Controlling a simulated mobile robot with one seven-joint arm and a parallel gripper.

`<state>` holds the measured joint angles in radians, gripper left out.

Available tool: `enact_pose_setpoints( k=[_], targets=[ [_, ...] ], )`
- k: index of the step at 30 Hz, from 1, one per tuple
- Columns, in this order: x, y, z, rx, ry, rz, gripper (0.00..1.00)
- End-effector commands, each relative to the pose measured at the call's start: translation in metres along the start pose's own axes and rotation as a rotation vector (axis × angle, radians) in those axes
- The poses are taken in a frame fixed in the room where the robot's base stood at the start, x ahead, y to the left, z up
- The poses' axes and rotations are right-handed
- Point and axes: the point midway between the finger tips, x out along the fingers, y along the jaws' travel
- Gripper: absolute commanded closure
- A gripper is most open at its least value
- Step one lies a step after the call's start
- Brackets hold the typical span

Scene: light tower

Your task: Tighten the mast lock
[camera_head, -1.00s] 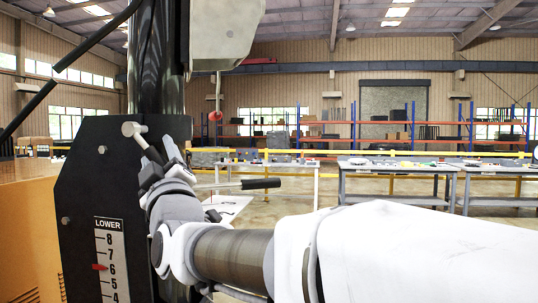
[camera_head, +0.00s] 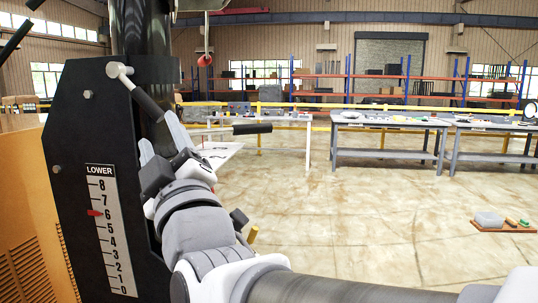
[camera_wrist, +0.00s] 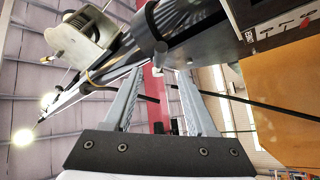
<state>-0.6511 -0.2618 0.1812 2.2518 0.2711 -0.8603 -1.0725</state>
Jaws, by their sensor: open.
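The mast lock looks like a lever with a pale metal head (camera_head: 120,70) and a black grip (camera_head: 148,106), on the black plate (camera_head: 80,135) beside the dark mast (camera_head: 140,35). It slants down to the right in the head view. My gripper (camera_head: 156,132) is open, its two grey fingers at the lower end of the grip. Whether the grip lies between the fingers or touches them I cannot tell. In the wrist view the open gripper (camera_wrist: 161,72) points toward the dark mast, with a grey metal end (camera_wrist: 160,52) just beyond the fingertips.
A scale marked LOWER (camera_head: 109,230) has a red pointer near 6. A second bar with a black grip (camera_head: 252,128) sticks out to the right. A red knob (camera_head: 205,60) hangs above. Workbenches (camera_head: 390,122) stand behind; the floor to the right is mostly clear.

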Motion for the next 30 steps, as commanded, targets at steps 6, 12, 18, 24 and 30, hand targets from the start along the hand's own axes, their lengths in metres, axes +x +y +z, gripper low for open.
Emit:
enact_pose_setpoints(
  k=[6,12,18,24,30],
  targets=[
    [-0.032,0.0,-0.001,0.0,0.001,0.0,0.43],
    [-0.042,0.0,0.0,0.0,0.0,0.0,0.43],
    [-0.042,0.0,0.0,0.0,0.0,0.0,0.43],
    [-0.043,0.0,0.007,0.008,-0.02,-0.014,0.7],
    [-0.053,0.001,0.056,0.089,-0.184,-0.116,1.0]
  ],
)
